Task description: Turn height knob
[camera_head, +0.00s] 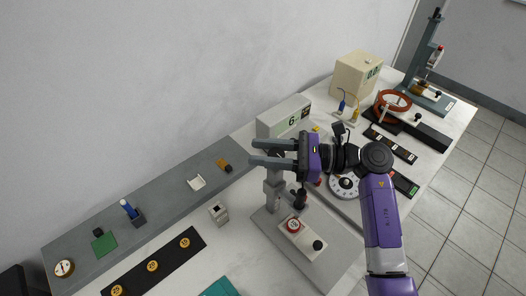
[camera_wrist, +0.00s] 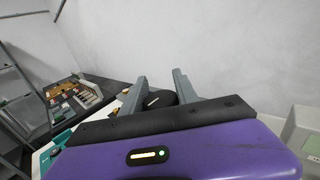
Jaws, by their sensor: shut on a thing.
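My gripper (camera_head: 252,151) reaches left over the bench, at the top of a grey stand (camera_head: 272,192) with an upright column and a flat base. It is shut on a round black knob with a white mark. The knob (camera_wrist: 159,98) shows between the two grey fingers in the wrist view, where the gripper (camera_wrist: 160,78) fills the foreground. In the head view the knob is mostly hidden by the fingers. A white plate (camera_head: 303,240) with a red-rimmed dial and a black knob lies on the stand's base.
A grey box with a green display (camera_head: 285,117) stands close behind my gripper. A white dial (camera_head: 343,187) lies under my arm. A black strip with several yellow discs (camera_head: 152,266) and a small grey block (camera_head: 218,211) lie left of the stand. The wall runs along the back.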

